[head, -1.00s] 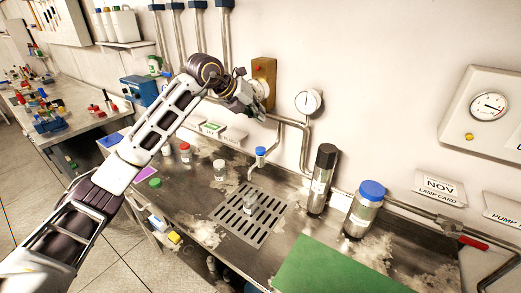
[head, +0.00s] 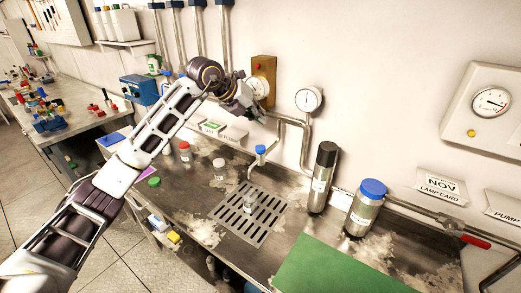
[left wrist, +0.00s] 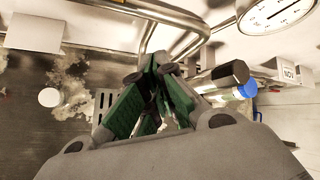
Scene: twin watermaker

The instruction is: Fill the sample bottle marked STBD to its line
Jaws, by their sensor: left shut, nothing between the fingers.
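A blue-capped piece (head: 260,150) is beside the pipe above the grate. My right gripper is out of view.
A tall black-topped cylinder (head: 322,178) and a blue-lidded metal canister (head: 365,208) stand right of the grate. A green mat (head: 335,268) lies in front. Small capped bottles, including a red-capped one (head: 185,152), stand to the left. A pressure gauge (head: 308,99) is on the wall.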

